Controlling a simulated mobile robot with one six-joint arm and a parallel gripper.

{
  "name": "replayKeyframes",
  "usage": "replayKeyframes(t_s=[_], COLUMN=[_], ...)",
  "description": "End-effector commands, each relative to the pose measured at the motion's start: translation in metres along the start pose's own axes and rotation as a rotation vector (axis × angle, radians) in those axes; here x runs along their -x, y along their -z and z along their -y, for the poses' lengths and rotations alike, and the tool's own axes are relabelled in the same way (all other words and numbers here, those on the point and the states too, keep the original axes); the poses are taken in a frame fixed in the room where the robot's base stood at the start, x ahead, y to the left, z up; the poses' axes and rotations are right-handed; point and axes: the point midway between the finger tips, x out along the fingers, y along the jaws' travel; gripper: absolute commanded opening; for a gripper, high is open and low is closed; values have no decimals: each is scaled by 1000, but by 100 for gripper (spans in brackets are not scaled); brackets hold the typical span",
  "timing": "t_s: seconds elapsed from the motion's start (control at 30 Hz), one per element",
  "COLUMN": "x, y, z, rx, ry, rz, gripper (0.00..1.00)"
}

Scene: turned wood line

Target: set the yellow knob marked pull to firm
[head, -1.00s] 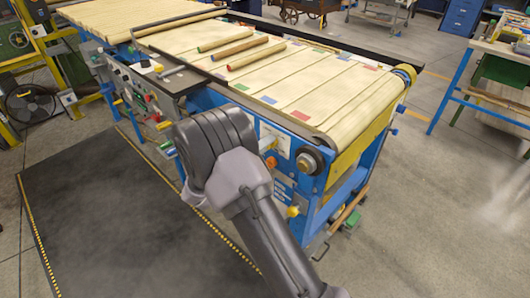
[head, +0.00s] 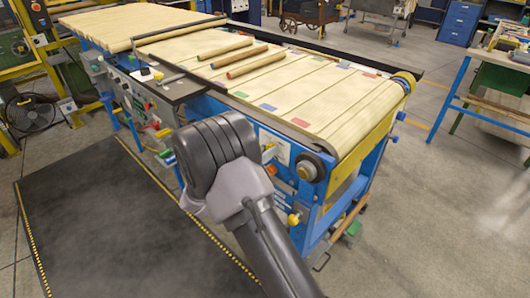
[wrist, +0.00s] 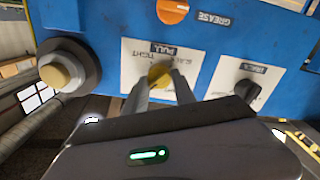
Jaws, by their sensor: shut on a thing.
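The yellow knob (wrist: 160,74) sits on a white label marked PULL on the blue panel in the wrist view. My gripper (wrist: 162,88) is shut on the knob, with one finger on each side of it. The label's smaller words are hard to read, and the fingers cover part of the label. The knob's pointing direction cannot be made out. In the head view, my arm hides the gripper.
An orange knob (wrist: 172,10) is by a GREASE label. A black knob (wrist: 247,90) sits on another white label. A black hub with a tan centre (wrist: 62,72) sticks out on the left. The conveyor belt (head: 330,85) carries wooden rods (head: 240,56).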

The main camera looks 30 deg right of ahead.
Motion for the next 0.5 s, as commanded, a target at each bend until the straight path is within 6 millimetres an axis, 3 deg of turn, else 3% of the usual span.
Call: replayKeyframes(t_s=[0.5], x=[0], y=[-1], z=[0], rx=[-58], ry=[-1], rz=[1], gripper=[0])
